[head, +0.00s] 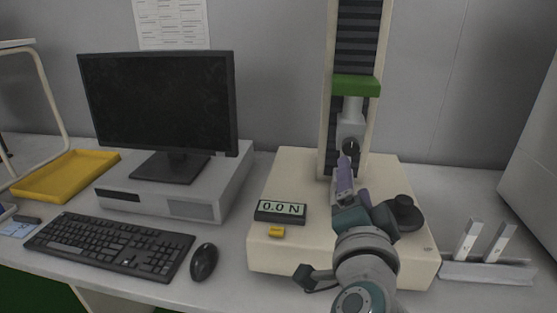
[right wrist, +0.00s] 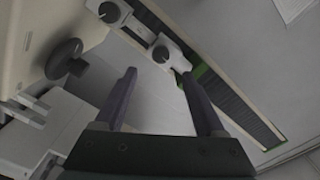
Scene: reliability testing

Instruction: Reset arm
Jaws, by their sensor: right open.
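My right gripper (head: 343,172) reaches in from the lower right over the base of the testing machine (head: 284,185). Its purple fingers are in front of the machine's upper clamp (head: 350,132), which has a dark round knob. In the right wrist view my right gripper (right wrist: 158,78) is open, with its two fingers apart and nothing between them. That view shows two grey clamps with dark knobs, one nearer (right wrist: 166,56) and one farther (right wrist: 112,14), beyond the fingertips. Contact between fingers and clamp cannot be told. The lower clamp is hidden in the head view. My left gripper is not in view.
A force display (head: 281,211) reads 0.0 N, with a small yellow block (head: 277,231) below it. A black round knob (head: 403,212) sits right of my arm. A monitor (head: 158,105), keyboard (head: 108,243) and mouse (head: 204,262) stand left. A white rack (head: 487,272) stands right.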

